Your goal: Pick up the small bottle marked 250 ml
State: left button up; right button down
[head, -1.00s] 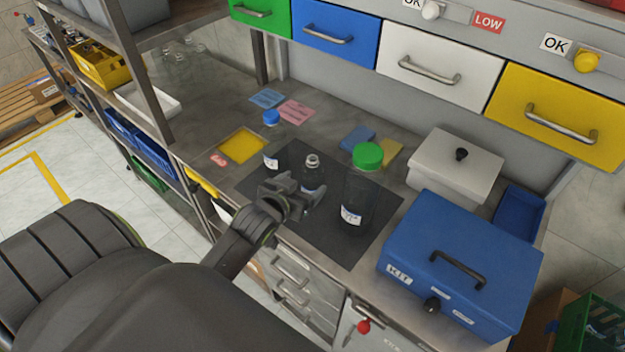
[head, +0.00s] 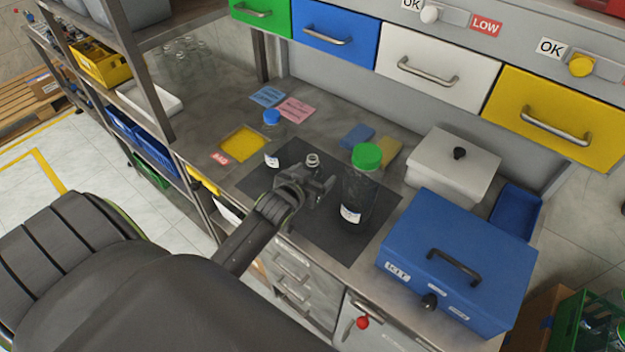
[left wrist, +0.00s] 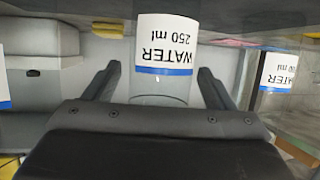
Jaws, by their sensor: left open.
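My left gripper (head: 318,187) is open, with one finger on each side of the bottle in the wrist view; contact cannot be told. My right gripper is not in view.
A blue-capped bottle (head: 271,118) stands behind on the left. A blue kit box (head: 455,255) and a grey lidded box (head: 455,168) are further right. Drawers hang above the bench.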

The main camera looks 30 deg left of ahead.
pick_arm(q)
jog(key=c, duration=1)
jog(key=shift+r, duration=0.1)
jog(key=shift+c, duration=0.2)
